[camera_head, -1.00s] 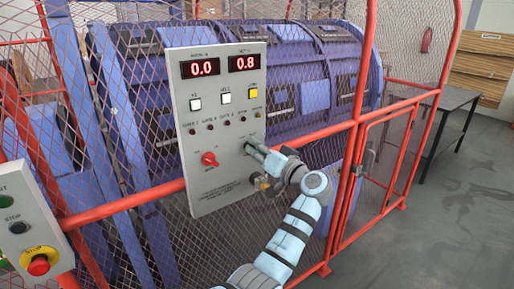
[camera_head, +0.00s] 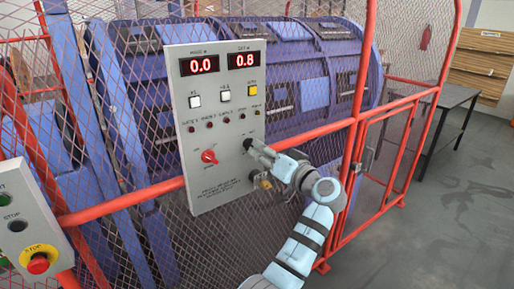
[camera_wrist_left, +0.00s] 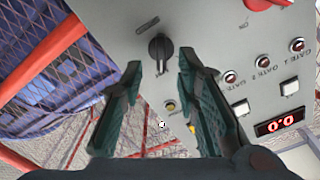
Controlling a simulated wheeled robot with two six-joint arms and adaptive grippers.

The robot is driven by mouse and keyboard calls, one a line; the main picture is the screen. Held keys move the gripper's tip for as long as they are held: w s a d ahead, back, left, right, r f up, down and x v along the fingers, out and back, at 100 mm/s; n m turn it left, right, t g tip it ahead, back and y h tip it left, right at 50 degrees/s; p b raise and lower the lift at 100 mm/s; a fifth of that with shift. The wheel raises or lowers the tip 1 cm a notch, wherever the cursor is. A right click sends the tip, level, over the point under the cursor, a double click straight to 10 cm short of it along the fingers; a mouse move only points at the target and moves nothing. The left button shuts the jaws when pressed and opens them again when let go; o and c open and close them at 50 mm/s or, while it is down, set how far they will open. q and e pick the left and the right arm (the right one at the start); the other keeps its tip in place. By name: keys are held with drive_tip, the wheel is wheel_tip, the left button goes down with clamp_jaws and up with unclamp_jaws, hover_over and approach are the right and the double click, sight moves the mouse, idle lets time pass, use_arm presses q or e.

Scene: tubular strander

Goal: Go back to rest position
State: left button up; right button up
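My left gripper (camera_head: 254,149) is in front of the grey control panel (camera_head: 212,165), close to a black knob (camera_head: 247,144) on its right side. In the left wrist view, the left gripper (camera_wrist_left: 160,68) has its two fingers apart with nothing between them. The black knob (camera_wrist_left: 160,48) shows just beyond the fingertips, apart from them. My right gripper is in neither view.
The panel is mounted on a red-framed mesh fence (camera_head: 335,128) before a blue drum machine (camera_head: 300,60). A button box with a red emergency stop (camera_head: 38,263) stands at left. A dark table (camera_head: 455,100) is at right. Floor at lower right is clear.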

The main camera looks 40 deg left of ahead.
use_arm(q)
drive_tip(key=v, duration=0.4)
drive_tip(key=shift+d, duration=0.15)
